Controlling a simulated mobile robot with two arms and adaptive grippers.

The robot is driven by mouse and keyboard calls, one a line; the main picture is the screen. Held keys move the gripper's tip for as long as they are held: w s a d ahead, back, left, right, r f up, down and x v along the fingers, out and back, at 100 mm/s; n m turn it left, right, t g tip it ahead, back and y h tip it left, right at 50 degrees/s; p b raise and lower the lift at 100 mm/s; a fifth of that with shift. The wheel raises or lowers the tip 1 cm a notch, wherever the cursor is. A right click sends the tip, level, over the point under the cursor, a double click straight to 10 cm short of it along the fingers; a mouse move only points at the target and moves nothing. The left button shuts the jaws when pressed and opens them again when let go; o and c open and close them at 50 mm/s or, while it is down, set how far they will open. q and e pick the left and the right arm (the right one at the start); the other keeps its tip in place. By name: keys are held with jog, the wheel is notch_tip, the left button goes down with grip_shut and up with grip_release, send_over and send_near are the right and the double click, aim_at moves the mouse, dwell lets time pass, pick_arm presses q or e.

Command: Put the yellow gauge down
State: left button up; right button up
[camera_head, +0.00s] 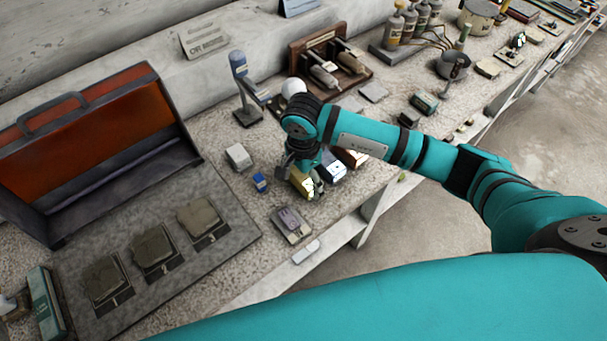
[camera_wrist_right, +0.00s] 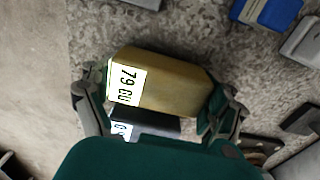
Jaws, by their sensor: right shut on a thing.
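The yellow gauge (camera_wrist_right: 165,82) is a boxy yellow block with a white label reading dark digits, seen in the right wrist view. My right gripper (camera_wrist_right: 155,100) is shut on it, with one finger at each end. In the head view the yellow gauge (camera_head: 303,182) shows below my right gripper (camera_head: 307,176), near the front edge of the speckled bench (camera_head: 235,190). I cannot tell whether its underside touches the bench. My left gripper is not seen in either view.
A blue block (camera_head: 260,182) and a white block (camera_head: 238,157) stand to the left. A dark block with a white label (camera_head: 333,170) is close on the right. A grey device (camera_head: 291,224) lies in front. A large open orange case (camera_head: 100,140) stands further left.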

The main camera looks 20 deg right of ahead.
jog(key=shift+f, duration=0.25)
jog(key=shift+f, duration=0.15)
jog(key=o, duration=0.8)
jog(key=shift+f+b, duration=0.1)
jog(key=shift+b, duration=0.2)
jog(key=shift+c, duration=0.2)
jog(key=shift+o, duration=1.2)
